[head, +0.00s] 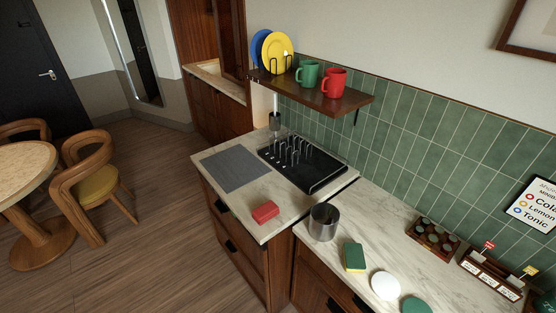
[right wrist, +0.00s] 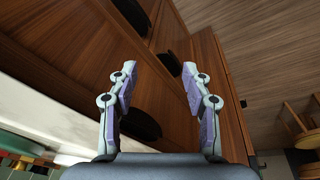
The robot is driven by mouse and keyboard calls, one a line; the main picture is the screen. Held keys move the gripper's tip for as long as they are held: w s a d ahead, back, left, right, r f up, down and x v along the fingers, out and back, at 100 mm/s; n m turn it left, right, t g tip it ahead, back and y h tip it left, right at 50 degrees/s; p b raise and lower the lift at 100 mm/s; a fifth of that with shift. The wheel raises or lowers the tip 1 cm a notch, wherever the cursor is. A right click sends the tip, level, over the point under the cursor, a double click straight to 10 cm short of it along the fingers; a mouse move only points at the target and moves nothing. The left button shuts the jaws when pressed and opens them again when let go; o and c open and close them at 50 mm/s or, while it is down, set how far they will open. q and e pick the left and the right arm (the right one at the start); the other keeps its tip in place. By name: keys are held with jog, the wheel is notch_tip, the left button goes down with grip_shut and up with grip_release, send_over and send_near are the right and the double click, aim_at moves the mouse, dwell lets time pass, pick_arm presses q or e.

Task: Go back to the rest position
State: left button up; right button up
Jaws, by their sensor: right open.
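My right gripper (right wrist: 158,76) shows in the right wrist view. Its two fingers are spread wide with nothing between them. Beyond them are brown wooden cabinet fronts (right wrist: 75,55) with dark handles, and the fingers appear clear of the wood. The pale counter edge (right wrist: 35,110) runs along the left of that view. Neither of my grippers shows in the head view, and my left gripper is in no view.
The marble counter (head: 375,225) carries a rack (head: 300,160), a grey mat (head: 236,170), a red block (head: 265,211), a metal cup (head: 324,222), a sponge (head: 354,257) and bottle holders (head: 433,240). A shelf (head: 320,95) holds mugs and plates. A chair (head: 95,190) and open floor lie left.

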jog(key=s+d+f+g+b, duration=0.15)
jog(key=s+f, duration=0.35)
jog(key=f, duration=0.6)
jog(key=s+f+t+b, duration=0.1)
jog(key=s+f+b, duration=0.3)
jog(key=f, duration=0.7)
jog(key=s+f+g+b, duration=0.1)
jog(key=s+f+b, duration=0.1)
jog(key=s+f, duration=0.8)
jog(key=shift+s+d, duration=0.15)
jog(key=shift+s, duration=1.1)
